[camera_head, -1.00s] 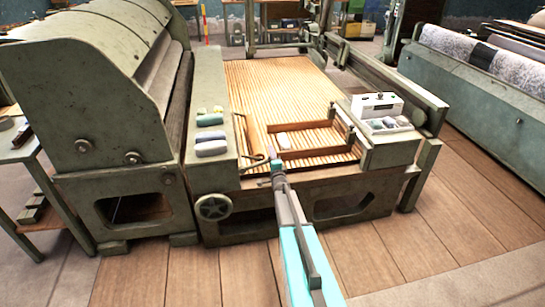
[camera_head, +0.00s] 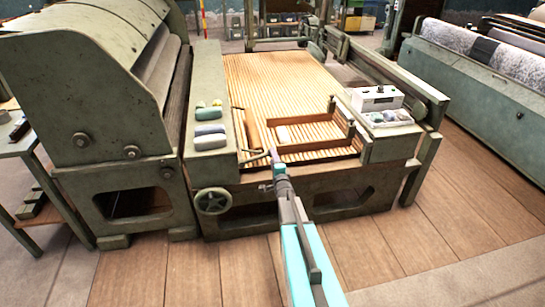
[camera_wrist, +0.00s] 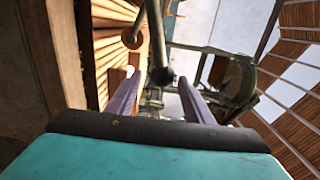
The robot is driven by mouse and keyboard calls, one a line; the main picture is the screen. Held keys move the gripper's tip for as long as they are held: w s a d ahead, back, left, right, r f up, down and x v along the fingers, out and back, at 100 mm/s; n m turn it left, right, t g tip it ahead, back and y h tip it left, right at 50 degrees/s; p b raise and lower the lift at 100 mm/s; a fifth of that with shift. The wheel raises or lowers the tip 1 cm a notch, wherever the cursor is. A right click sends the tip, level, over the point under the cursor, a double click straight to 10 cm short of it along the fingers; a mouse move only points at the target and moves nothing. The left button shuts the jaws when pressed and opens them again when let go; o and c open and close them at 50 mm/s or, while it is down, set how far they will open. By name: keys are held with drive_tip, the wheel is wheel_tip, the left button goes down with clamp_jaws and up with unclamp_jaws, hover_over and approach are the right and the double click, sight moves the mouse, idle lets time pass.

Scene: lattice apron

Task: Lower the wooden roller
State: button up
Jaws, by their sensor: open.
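The wooden roller (camera_head: 251,128) lies along the left side of the slatted bed (camera_head: 290,80), with thin metal handles at its far and near ends. My gripper (camera_head: 273,154) is at the bed's near edge, just right of the near metal handle (camera_head: 253,158). In the wrist view, my gripper's purple fingers (camera_wrist: 159,98) are apart. A dark rod with a rounded end (camera_wrist: 161,76) shows between them in the picture; I cannot tell whether they touch it. A wooden disc (camera_wrist: 132,39) on a thin rod is to its upper left.
A handwheel (camera_head: 213,200) is on the front frame. Coloured pads lie on the left ledge (camera_head: 210,163). A white box (camera_head: 377,99) stands at right. The floor (camera_head: 440,215) at right is clear.

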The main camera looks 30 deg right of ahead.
drive_tip(key=v, duration=0.6)
drive_tip(key=shift+s+b, duration=0.25)
drive_tip(key=shift+b, duration=0.15)
idle(0.4)
